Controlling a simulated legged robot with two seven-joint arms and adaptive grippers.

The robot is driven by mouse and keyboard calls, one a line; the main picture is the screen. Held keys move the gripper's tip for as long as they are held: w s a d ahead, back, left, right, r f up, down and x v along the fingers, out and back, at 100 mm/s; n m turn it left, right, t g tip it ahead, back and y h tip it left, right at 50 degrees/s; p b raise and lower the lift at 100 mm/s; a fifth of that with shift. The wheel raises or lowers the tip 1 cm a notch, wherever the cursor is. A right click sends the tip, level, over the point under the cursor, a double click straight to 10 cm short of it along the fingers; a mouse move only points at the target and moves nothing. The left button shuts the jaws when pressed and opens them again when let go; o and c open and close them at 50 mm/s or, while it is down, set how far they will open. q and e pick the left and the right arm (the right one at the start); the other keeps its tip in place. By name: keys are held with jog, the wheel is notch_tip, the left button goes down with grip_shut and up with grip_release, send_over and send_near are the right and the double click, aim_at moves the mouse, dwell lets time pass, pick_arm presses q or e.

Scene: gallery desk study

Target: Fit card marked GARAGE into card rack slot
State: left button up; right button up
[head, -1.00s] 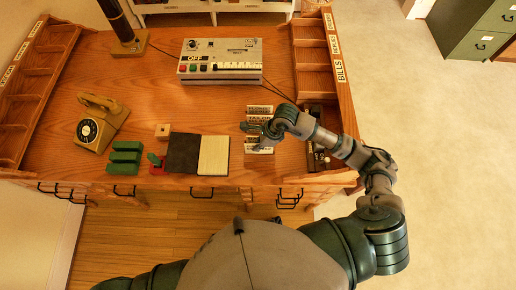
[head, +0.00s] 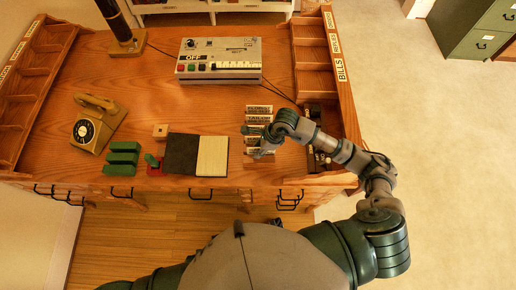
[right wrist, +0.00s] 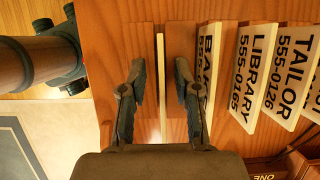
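My right gripper (right wrist: 160,85) is open in the right wrist view, its two fingers apart on either side of a thin cream card (right wrist: 160,80). That card is seen edge-on, so its marking cannot be read; there is a gap between it and each finger. It appears to stand upright in the wooden card rack (right wrist: 176,35). Beside it stand several tilted cards, among them LIBRARY (right wrist: 255,75) and TAILOR (right wrist: 292,80). In the head view the right gripper (head: 262,147) is over the front end of the card row (head: 259,109). My left gripper is out of view.
A notepad (head: 212,155), green blocks (head: 123,158) and a telephone (head: 97,124) lie left of the rack. A control box (head: 219,60) stands behind.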

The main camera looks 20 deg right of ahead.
jog(key=v, duration=1.1)
jog(key=shift+d+f, duration=0.1)
jog(key=shift+d, duration=0.15)
jog(key=shift+d+r, duration=0.1)
jog(key=shift+r, duration=0.35)
